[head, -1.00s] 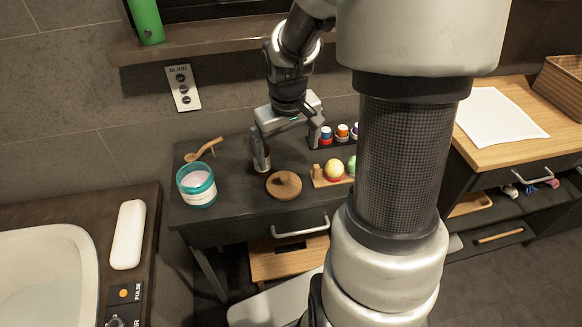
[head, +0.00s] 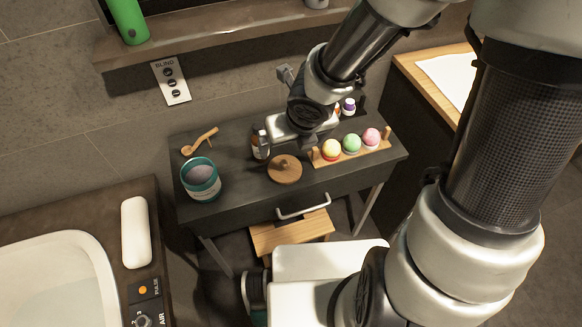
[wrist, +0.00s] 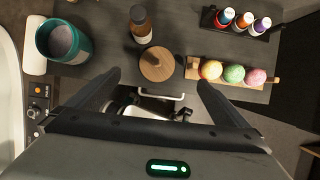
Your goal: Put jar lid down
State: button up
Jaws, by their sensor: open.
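The round wooden jar lid (head: 285,169) with a knob on top lies on the dark vanity top, right of the jar. It also shows in the wrist view (wrist: 156,64), beyond and between my fingertips. The open teal jar (head: 201,179) with pale contents stands at the left of the top; the wrist view shows it at upper left (wrist: 63,41). My gripper (wrist: 158,80) is open and empty, above the table and apart from the lid. In the head view my wrist partly hides the fingers.
A brown bottle (wrist: 140,24) stands behind the lid. A wooden rack (head: 350,155) holds coloured balls to its right, with a rack of small bottles (wrist: 238,25) behind. A wooden scoop (head: 200,142) lies behind the jar. The drawer handle (head: 303,206) juts out in front.

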jog(key=b, duration=0.7)
send_near(285, 162)
jog(key=x, duration=0.5)
jog(key=shift+w+d, duration=0.15)
jog(key=shift+w, duration=0.2)
jog(key=b+x, duration=0.2)
jog(key=s+b+x, duration=0.1)
jog(key=b+x, duration=0.1)
jog(key=shift+w+a+f+b, duration=0.15)
jog(key=shift+a+f+b, duration=0.15)
jog(key=shift+f, duration=0.15)
jog(key=shift+w+f, duration=0.2)
jog(key=shift+f, duration=0.05)
jog(key=shift+r, duration=0.15)
jog(key=shift+c, duration=0.4)
jog(key=c, duration=1.2)
jog(key=shift+o, duration=0.2)
